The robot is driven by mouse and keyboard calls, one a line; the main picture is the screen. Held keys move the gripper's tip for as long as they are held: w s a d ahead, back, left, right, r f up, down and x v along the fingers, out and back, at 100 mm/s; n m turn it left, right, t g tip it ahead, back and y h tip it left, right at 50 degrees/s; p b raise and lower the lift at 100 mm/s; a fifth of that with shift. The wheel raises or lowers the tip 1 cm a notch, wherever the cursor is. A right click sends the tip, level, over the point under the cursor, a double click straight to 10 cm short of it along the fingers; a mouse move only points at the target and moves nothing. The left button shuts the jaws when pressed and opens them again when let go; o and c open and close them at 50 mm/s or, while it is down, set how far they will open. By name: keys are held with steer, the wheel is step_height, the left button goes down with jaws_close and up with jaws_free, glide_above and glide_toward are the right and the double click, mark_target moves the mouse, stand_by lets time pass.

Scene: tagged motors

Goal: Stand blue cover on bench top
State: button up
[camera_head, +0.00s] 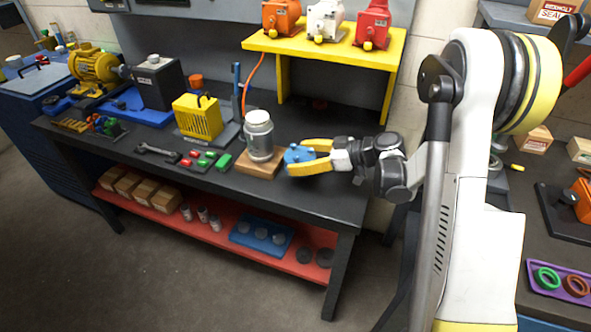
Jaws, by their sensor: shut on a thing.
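The blue cover (296,154) is a small blue piece between the yellow fingertips of my gripper (303,158). My gripper is shut on it, coming in from the right over the right part of the bench top. The dark bench top (325,204) runs across the middle of the view. The cover appears just above or at the bench surface; I cannot tell whether it touches. Its far side is partly hidden by the fingers.
Left of my gripper, a grey jar (259,137) stands on a wooden block (259,166). A yellow slotted housing (198,118) stands farther left. A yellow raised shelf (337,55) with several motors stands behind. The bench's front right corner is clear.

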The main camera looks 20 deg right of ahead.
steer(key=w+f, duration=0.1)
steer(key=w, duration=0.1)
steer(key=shift+w+d+f+b, duration=0.1)
steer(key=shift+w+f+b, duration=0.2)
steer(key=shift+f, duration=0.1)
steer(key=shift+f+b, duration=0.95)
steer(key=shift+f, duration=0.9)
steer(key=shift+f, duration=0.2)
steer(key=o, duration=1.4)
steer(key=shift+r, duration=0.1)
